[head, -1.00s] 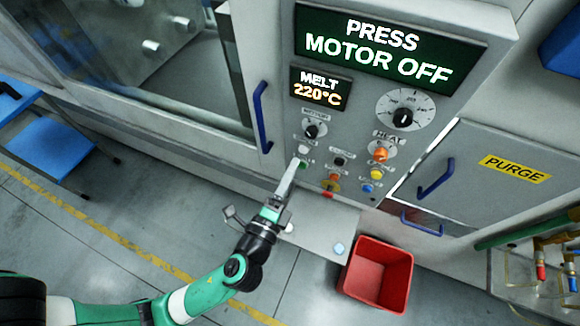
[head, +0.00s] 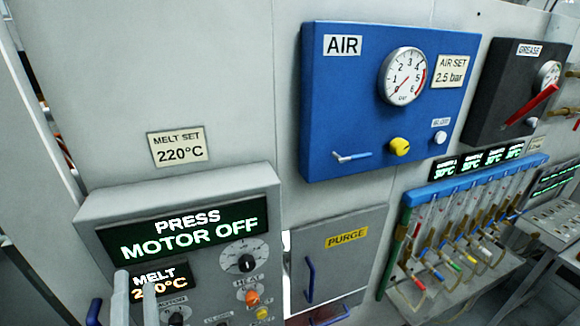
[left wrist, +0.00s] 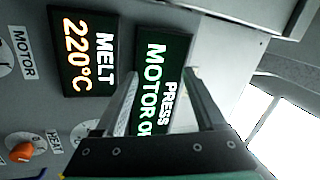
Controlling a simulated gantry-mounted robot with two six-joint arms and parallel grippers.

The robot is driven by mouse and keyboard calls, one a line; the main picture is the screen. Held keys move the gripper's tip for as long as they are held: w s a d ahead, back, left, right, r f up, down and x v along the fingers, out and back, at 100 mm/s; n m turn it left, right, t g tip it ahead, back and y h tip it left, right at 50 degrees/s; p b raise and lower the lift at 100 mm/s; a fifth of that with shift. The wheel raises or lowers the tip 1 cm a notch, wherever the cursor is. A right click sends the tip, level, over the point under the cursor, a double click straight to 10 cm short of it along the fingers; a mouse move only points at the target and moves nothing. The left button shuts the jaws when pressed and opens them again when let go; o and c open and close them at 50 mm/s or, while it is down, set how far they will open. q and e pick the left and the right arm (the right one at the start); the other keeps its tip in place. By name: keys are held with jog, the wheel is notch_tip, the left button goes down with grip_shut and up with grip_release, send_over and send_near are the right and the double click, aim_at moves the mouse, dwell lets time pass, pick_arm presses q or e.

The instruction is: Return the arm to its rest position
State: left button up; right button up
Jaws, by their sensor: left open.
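My left gripper (head: 135,284) shows at the bottom left of the head view, two pale fingers pointing up in front of the press panel. In the left wrist view its fingers (left wrist: 163,92) stand apart with nothing between them. Behind them are the dark PRESS MOTOR OFF display (head: 185,232) and the MELT display (left wrist: 85,52), which reads 220°C. I cannot tell how far the fingers are from the panel. The rest of the left arm is below the head view. My right gripper is in neither view.
A heat dial (head: 240,256) and an orange knob (head: 252,297) are on the panel. To the right are a PURGE door (head: 335,265) with a blue handle, a blue AIR box (head: 330,110) with a gauge, a dark GREASE box (head: 500,95) and several flow tubes with coloured fittings.

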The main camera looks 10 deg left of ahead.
pick_arm(q)
jog(key=s+d+r+n+t+h+p, duration=0.1)
jog(key=r+n+t, duration=0.15)
jog(key=r, duration=0.75)
jog(key=s+r+n+t+p, duration=0.1)
jog(key=r+n+t+p, duration=0.15)
jog(key=r, duration=0.85)
jog(key=s+d+r+n+t+h, duration=0.15)
jog(key=r+n, duration=0.25)
jog(key=r, duration=0.6)
jog(key=s+d+r+m+t+h, duration=0.1)
jog(key=s+d+r+t+h, duration=0.1)
jog(key=d+h, duration=0.4)
jog(key=s+r+h, duration=0.1)
jog(key=h, duration=0.3)
jog(key=shift+r, duration=0.2)
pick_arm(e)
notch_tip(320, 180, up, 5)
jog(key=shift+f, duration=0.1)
pick_arm(q)
jog(key=shift+t, duration=0.25)
